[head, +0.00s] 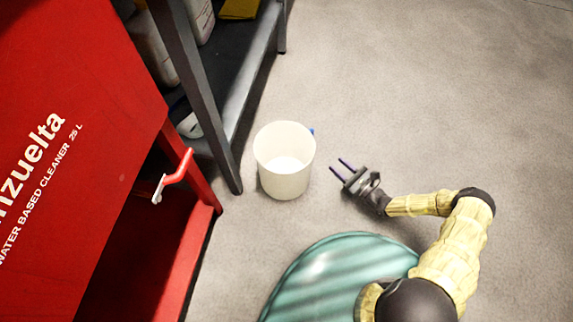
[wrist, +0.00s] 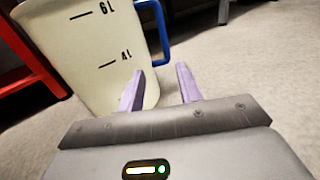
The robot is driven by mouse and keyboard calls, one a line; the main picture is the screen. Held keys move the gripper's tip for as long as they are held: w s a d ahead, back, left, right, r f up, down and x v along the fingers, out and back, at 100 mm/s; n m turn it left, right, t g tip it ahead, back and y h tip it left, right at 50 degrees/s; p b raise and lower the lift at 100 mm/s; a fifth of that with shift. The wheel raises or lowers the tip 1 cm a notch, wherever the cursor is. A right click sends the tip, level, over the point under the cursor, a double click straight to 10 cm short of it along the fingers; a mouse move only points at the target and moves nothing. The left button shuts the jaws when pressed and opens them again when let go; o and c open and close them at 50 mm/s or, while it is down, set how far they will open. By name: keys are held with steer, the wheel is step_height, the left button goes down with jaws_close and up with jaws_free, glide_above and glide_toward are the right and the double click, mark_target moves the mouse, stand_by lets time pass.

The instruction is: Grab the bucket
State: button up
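A white bucket (head: 284,172) stands upright on the floor, just right of the shelf leg. In the wrist view the bucket (wrist: 85,50) fills the upper left, with black volume marks and a blue handle (wrist: 160,35) on its right side. Only a small blue bit of the handle shows in the head view. My gripper (head: 341,164) is to the right of the bucket, its two purple fingers apart with nothing between them. In the wrist view the fingers of my gripper (wrist: 160,85) point forward; the left finger overlaps the bucket's lower right side, and I cannot tell whether they touch.
A red cleaner cabinet (head: 70,130) with a red tap lever (head: 178,174) stands at the left. A grey metal shelf (head: 245,85) with bottles is behind the bucket to the left. The concrete floor (head: 430,100) at the right is clear.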

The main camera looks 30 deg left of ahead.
steer(key=b+x, duration=0.3)
steer(key=x, duration=0.7)
steer(key=shift+w+a, duration=0.1)
steer(key=shift+a, duration=0.05)
steer(key=b+x, duration=0.1)
steer(key=x, duration=0.1)
steer(key=b+x, duration=0.2)
steer(key=shift+w+a+f, duration=0.15)
steer(key=shift+w+a, duration=0.05)
steer(key=shift+w, duration=0.25)
steer(key=shift+w+a, duration=0.1)
steer(key=shift+a, duration=0.1)
steer(key=shift+r, duration=0.2)
jaws_close()
